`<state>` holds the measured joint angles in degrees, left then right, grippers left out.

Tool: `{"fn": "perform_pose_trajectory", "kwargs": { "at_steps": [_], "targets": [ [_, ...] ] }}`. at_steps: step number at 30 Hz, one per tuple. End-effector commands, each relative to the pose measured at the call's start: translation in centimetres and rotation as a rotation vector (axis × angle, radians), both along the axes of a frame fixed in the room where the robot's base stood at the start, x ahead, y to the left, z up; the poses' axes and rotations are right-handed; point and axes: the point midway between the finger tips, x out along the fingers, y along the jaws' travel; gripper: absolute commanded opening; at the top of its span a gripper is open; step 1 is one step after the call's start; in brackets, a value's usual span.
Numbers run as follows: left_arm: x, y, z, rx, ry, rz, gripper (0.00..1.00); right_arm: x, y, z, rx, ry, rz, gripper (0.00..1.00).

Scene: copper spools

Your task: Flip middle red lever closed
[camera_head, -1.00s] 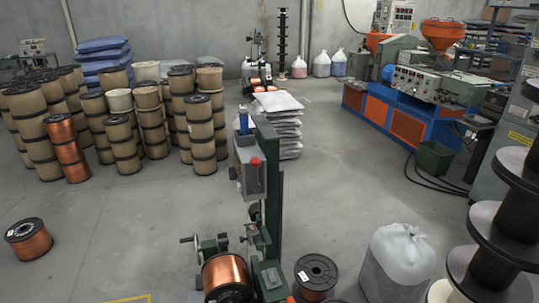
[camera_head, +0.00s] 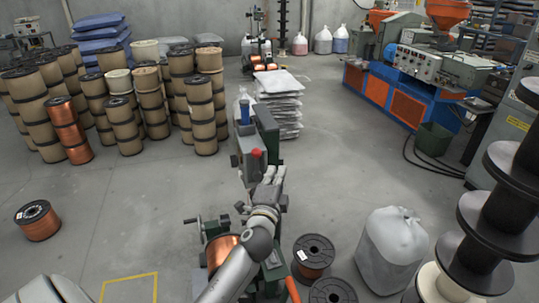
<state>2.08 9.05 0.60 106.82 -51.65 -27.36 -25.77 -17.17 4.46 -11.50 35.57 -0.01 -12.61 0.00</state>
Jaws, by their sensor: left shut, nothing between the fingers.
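A green and grey winding machine (camera_head: 268,128) stands at the centre. A red knob (camera_head: 256,153) sits on the front of its grey upper box, and an orange-red handle (camera_head: 292,289) shows low at its right side. I cannot tell which is the middle red lever, or its exact position. My left arm reaches up from the bottom. My left gripper (camera_head: 271,176) is shut and empty, just below and to the right of the red knob, apart from it in the picture. The arm hides much of the machine's lower part and its copper spool (camera_head: 221,250). My right gripper is not in view.
Copper spools (camera_head: 313,257) and a white bag (camera_head: 392,250) stand on the floor to the right. A stack of black spools (camera_head: 503,210) rises at the right edge. Stacked drums (camera_head: 125,125) stand at the left. The floor left of the machine is mostly clear.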

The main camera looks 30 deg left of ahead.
Motion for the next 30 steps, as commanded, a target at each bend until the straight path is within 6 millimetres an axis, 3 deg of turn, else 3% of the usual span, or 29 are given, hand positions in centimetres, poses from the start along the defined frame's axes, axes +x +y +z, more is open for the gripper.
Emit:
{"fn": "perform_pose_trajectory", "kwargs": {
  "at_steps": [5,21,30],
  "targets": [
    [1.1,0.4,0.2,0.000,0.000,0.000,0.00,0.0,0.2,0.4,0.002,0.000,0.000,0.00],
    [9.4,3.7,0.8,-0.003,0.001,-0.001,0.00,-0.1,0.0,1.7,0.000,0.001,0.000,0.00],
    [6.9,6.4,0.2,-0.003,0.001,0.000,0.00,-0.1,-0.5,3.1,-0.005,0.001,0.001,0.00]
  ]
}}
